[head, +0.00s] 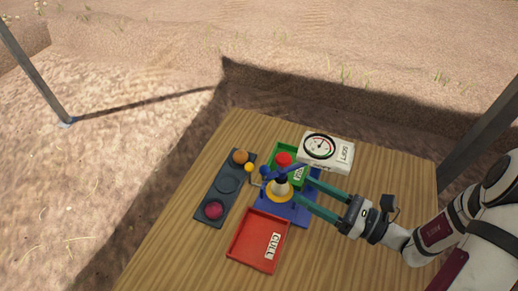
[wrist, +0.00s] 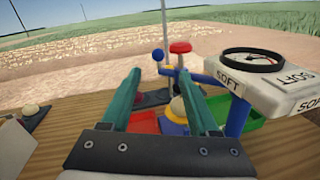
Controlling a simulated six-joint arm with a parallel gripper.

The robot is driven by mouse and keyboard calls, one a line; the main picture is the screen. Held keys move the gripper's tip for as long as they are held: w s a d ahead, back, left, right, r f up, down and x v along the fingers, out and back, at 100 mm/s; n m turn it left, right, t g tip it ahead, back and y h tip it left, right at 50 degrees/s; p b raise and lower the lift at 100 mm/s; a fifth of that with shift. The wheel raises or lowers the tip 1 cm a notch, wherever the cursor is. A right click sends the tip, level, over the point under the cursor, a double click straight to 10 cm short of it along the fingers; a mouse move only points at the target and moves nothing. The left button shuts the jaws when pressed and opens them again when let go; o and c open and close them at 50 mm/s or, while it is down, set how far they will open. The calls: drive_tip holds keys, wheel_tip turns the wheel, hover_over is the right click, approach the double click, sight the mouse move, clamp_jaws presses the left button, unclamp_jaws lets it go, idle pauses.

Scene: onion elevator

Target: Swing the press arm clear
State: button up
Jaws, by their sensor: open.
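The blue press arm (head: 290,170) crosses above the blue press base (head: 302,214). A red knob (head: 283,158) is on top and a blue ball (head: 264,171) at its left end. Under it a pale onion (head: 281,188) sits in a yellow ring (head: 271,197). My gripper (head: 300,189) is open, its teal fingers reaching in from the right at the press. In the wrist view the press arm (wrist: 178,73) and red knob (wrist: 180,47) show beyond and between the open fingers (wrist: 163,78). Whether a finger touches the arm is unclear.
A white gauge box (head: 326,152) marked SOFT stands behind the press. A green tray (head: 276,151) is partly hidden by the press. A red CULL tray (head: 243,239) lies in front. A dark holder (head: 226,185) with round items is at left. Bare wood surrounds them.

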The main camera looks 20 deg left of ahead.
drive_tip(key=x, duration=1.4)
drive_tip(key=shift+s+a, duration=0.2)
drive_tip(key=shift+a, duration=0.1)
drive_tip(key=shift+c, duration=0.2)
clamp_jaws()
idle(0.5)
